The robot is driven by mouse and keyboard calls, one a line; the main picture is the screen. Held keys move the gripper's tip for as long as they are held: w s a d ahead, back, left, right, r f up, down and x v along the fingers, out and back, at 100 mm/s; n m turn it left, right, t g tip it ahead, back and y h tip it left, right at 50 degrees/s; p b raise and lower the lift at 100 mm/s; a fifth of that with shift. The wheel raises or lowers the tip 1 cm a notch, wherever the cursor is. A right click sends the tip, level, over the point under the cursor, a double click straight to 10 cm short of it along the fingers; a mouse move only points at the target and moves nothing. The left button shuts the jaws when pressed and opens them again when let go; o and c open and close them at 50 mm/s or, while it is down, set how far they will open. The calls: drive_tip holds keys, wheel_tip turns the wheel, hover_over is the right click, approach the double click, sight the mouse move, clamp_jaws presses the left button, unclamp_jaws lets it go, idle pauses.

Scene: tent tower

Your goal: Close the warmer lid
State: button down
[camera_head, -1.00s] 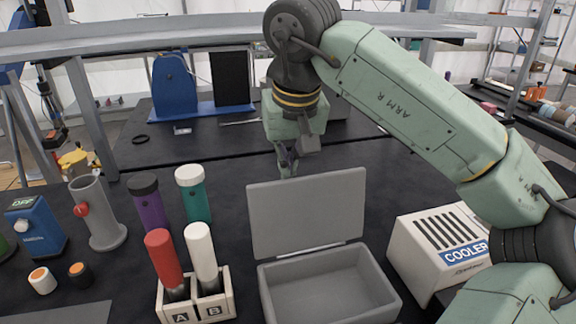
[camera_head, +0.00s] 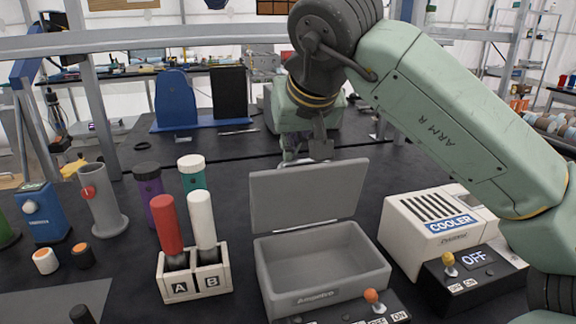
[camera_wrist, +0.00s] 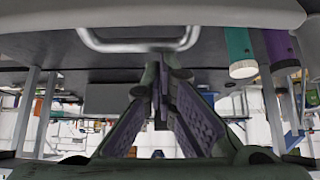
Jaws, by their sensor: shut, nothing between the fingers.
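The warmer is a grey open box (camera_head: 322,262) with a label and a switch panel at its front, in the lower middle of the head view. Its grey lid (camera_head: 305,197) stands up, open, at the box's back edge. My gripper (camera_head: 293,157) is just behind the lid's top edge, and its tips are partly hidden there. I cannot tell whether it touches the lid. In the wrist view, my gripper's fingers (camera_wrist: 162,66) are shut and empty. A metal handle (camera_wrist: 140,44) on a grey surface shows beyond the fingertips.
A white cooler (camera_head: 432,230) with an OFF display stands close on the right. A rack (camera_head: 194,276) with red and white tubes stands close on the left. Purple (camera_head: 150,184) and teal (camera_head: 193,174) bottles stand behind it. A metal rail (camera_head: 200,40) crosses the background.

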drive_tip(key=s+d+t+b, duration=0.1)
drive_tip(key=s+t+b, duration=0.1)
drive_tip(key=b, duration=0.2)
drive_tip(key=s+f+t+y+b, duration=0.1)
drive_tip(key=s+t+b, duration=0.1)
drive_tip(key=s+b, duration=0.1)
drive_tip(key=s+d+t+b, duration=0.1)
drive_tip(key=s+t+b, duration=0.1)
drive_tip(key=b, duration=0.2)
drive_tip(key=shift+s+d+f+y+b, duration=0.3)
drive_tip(key=shift+s+d+y+b, duration=0.05)
drive_tip(key=shift+y, duration=0.05)
drive_tip(key=t+y+b, duration=0.2)
drive_tip(key=t+b, duration=0.6)
drive_tip(key=b, duration=0.9)
approach(305, 174)
drive_tip(key=shift+s+d+f, duration=0.15)
drive_tip(key=shift+s+f, duration=0.2)
drive_tip(key=shift+f, duration=0.15)
drive_tip(key=shift+s+d+f+b, duration=0.1)
drive_tip(key=shift+s+f+b, duration=0.3)
drive_tip(key=shift+b, duration=0.45)
drive_tip(key=shift+f, duration=0.1)
